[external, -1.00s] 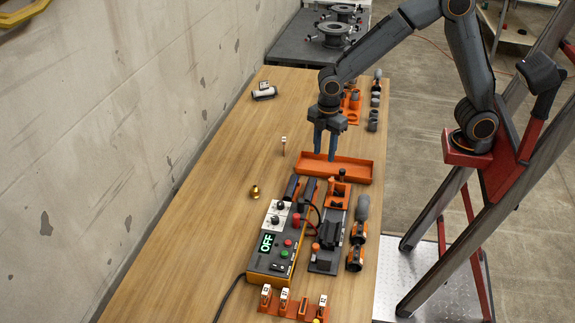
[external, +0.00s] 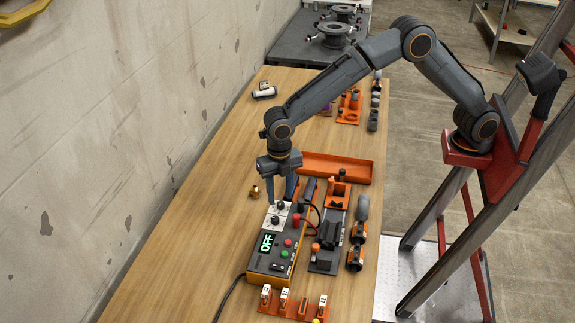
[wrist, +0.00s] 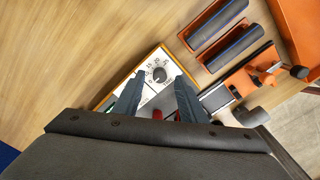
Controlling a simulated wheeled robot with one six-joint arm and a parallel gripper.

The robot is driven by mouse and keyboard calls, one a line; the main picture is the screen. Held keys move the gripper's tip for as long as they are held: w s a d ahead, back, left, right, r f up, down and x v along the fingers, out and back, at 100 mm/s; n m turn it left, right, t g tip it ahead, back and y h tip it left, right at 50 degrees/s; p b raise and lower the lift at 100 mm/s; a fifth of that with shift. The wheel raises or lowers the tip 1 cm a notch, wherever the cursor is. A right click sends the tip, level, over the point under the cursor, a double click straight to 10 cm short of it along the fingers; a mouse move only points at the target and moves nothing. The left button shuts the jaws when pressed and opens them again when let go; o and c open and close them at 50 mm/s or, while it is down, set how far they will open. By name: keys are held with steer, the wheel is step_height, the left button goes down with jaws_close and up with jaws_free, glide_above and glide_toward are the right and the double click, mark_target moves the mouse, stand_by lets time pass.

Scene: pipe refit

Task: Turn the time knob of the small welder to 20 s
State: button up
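The small welder (external: 256,262) is a dark and yellow box on the table with a lit green OFF display (external: 267,243). Its white top panel carries two dark knobs, a far one (external: 281,205) and a nearer one (external: 275,219). In the wrist view one knob (wrist: 160,75) with a numbered dial shows between the fingers; 15, 20 and 25 seem readable. My gripper (external: 280,202) points down over the far end of the welder, fingers apart. The fingers also show in the wrist view (wrist: 153,68), open around the line to the knob. Touching cannot be told. Exact pointer angle is unclear.
An orange tray (external: 335,168) lies behind the welder. Dark-and-orange tools (external: 333,232) and grey cylinders (external: 362,207) stand close to its right. A brass piece (external: 254,191) lies left of the gripper. Orange holders with white tags (external: 284,299) stand in front. The table's left side is clear.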

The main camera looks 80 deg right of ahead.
mark_target(281, 206)
steer(key=shift+f, duration=1.2)
jaws_close()
